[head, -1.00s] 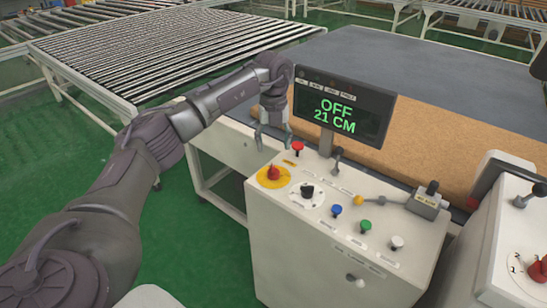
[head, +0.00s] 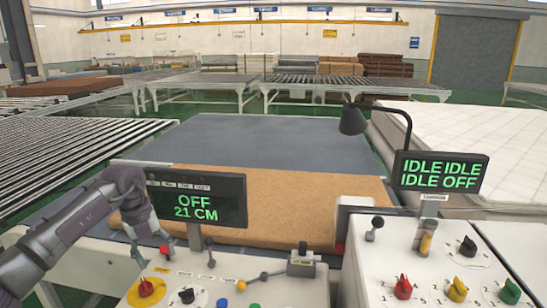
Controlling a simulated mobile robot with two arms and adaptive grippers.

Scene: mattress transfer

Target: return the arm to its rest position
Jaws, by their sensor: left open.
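My left arm comes in from the left. Its open, empty gripper (head: 148,244) hangs over the left control console (head: 290,290), close to the red push button (head: 163,249); I cannot tell whether a finger touches it. The left display (head: 197,201) stands just right of the gripper and reads "OFF 21 CM". My right gripper is not in view.
A yellow-ringed red knob (head: 146,288) and small levers are on the left console. The right console (head: 375,270) has colored knobs and a display (head: 438,171) reading "IDLE IDLE IDLE OFF". A brown slab (head: 290,205) lies behind. Roller conveyors (head: 60,150) are at left.

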